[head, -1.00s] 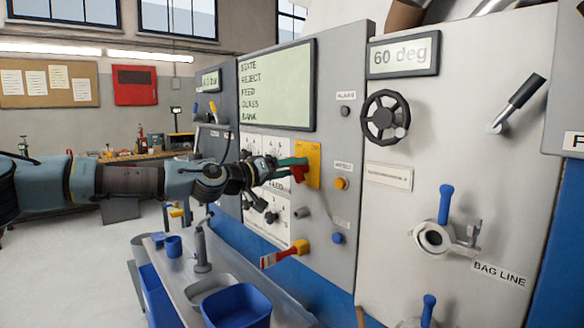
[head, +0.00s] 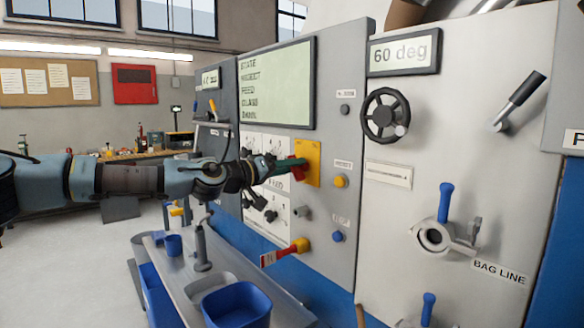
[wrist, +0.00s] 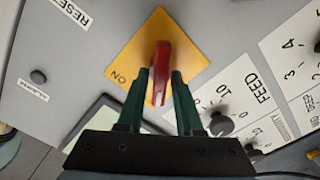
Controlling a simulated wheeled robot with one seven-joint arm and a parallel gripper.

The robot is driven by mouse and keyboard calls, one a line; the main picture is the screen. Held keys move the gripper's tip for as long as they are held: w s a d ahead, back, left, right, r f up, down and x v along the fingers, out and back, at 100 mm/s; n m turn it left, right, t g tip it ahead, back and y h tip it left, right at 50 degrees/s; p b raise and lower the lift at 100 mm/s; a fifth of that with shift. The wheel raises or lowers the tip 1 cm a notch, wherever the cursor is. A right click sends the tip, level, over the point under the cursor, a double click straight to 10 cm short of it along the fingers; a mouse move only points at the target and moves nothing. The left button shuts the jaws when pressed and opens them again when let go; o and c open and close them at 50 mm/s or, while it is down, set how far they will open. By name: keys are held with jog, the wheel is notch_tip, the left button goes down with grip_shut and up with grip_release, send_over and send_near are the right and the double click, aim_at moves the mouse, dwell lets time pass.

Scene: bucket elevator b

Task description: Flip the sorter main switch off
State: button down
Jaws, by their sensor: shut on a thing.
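The main switch is a red handle (wrist: 162,72) on a square yellow plate (wrist: 137,42) marked ON in the wrist view. The yellow plate also shows in the head view (head: 313,153), on the grey panel right of the dials. My gripper (wrist: 161,78) has its green fingers on both sides of the red handle and is shut on it. In the head view my gripper (head: 292,167) reaches the plate from the left. The fingers partly cover the handle there.
Dials (wrist: 222,122) and a FEED label sit close to the plate. A yellow button (head: 340,181), a blue button (head: 338,237) and a red-and-yellow lever (head: 285,253) are nearby. A metal bench (head: 205,271) with a blue bin (head: 236,306) stands below.

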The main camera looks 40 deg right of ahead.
jog(key=shift+f+n+b, duration=0.2)
jog(key=shift+n+b, duration=0.3)
jog(key=shift+b, duration=0.1)
jog(key=shift+r, duration=0.1)
jog(key=c, duration=0.6)
grip_release()
